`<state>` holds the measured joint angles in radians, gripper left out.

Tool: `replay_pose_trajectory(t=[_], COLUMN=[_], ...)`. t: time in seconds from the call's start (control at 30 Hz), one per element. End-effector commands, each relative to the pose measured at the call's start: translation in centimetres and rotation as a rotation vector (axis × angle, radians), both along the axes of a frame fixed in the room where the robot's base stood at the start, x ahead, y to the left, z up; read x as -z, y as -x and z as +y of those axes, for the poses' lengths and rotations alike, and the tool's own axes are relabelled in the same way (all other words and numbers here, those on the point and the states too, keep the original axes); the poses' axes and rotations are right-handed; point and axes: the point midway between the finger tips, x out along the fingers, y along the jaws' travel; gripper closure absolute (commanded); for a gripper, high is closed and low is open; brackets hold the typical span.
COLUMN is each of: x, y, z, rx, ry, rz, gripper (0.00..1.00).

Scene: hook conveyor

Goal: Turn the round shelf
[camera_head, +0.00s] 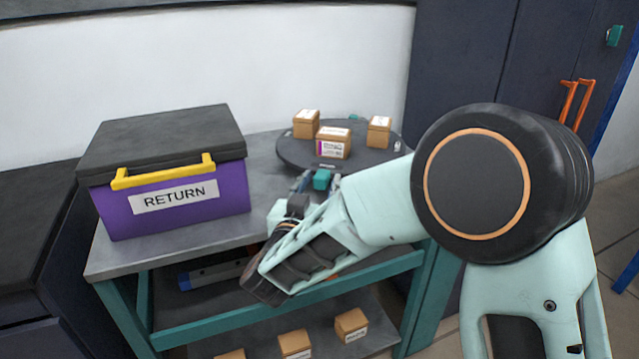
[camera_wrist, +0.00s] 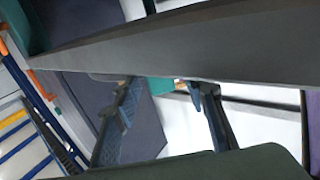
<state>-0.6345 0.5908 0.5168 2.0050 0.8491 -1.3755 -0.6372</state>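The round shelf (camera_head: 288,154) is a dark disc on the grey table, with small cardboard boxes (camera_head: 333,143) on top. A teal block (camera_head: 322,180) shows at its near edge, and a smaller teal piece (camera_head: 355,117) shows at its far edge. My gripper (camera_head: 320,182) is at the near edge, its fingers on either side of the near teal block. In the wrist view my gripper (camera_wrist: 168,90) has its fingers spread apart, with a bit of teal (camera_wrist: 160,85) between them. I cannot tell whether the fingers touch it.
A purple RETURN box (camera_head: 225,187) with a black lid and yellow handle stands left on the table (camera_head: 115,262). More boxes (camera_head: 295,343) sit on the lower level. A dark cabinet (camera_head: 460,60) with an orange handle stands at right. A grey slab (camera_wrist: 190,45) crosses the wrist view.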

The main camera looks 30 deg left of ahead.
Motion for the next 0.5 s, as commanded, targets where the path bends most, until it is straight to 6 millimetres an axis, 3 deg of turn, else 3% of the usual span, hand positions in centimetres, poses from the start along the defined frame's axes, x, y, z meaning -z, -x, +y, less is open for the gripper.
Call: replay_pose_trajectory(t=[0.27,0.5], x=[0.0,0.0], y=[1.2,6.0], z=[-0.1,-1.0], rx=[-0.003,-0.006], ry=[-0.001,0.001], rz=[0.000,0.000], gripper=[0.61,0.61])
